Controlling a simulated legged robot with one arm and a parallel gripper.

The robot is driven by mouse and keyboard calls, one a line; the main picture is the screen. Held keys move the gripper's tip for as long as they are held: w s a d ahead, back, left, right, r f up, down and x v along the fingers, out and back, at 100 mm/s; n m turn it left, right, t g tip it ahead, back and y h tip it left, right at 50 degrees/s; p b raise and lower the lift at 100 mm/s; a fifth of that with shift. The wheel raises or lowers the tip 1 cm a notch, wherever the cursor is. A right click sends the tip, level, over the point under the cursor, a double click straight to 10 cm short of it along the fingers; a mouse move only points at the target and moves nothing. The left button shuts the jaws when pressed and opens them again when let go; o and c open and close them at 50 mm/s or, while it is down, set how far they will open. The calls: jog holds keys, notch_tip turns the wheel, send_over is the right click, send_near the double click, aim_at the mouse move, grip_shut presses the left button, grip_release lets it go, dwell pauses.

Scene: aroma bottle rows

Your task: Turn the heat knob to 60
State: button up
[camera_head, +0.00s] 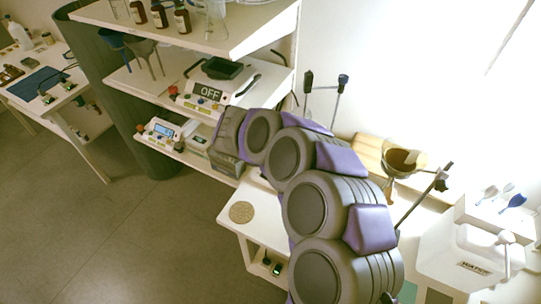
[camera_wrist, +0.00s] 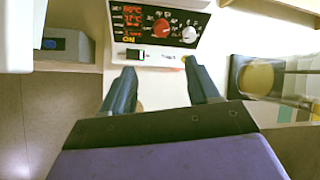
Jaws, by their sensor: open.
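In the wrist view, a black control panel (camera_wrist: 155,24) on a white device is ahead of my gripper. A red knob (camera_wrist: 161,28) and a white knob (camera_wrist: 189,34) sit side by side on it, left of them a lit red readout (camera_wrist: 132,19) with an orange "ON" below. The readout's digits are too blurred to read surely, and I cannot tell which knob is for heat. My gripper (camera_wrist: 163,72) is open and empty, its two blue fingers apart, short of the panel and touching neither knob. In the head view my arm reaches toward the shelves, and the fingertips are not clear.
In the head view, a device reading "OFF" (camera_head: 207,93) stands on the middle shelf, and one with a blue display (camera_head: 163,130) on the lower shelf. Glassware and brown bottles (camera_head: 160,17) stand on top. In the wrist view, a white block (camera_wrist: 22,35) is close at left.

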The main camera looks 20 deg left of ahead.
jog(key=shift+s+r, duration=0.15)
jog(key=shift+r, duration=0.1)
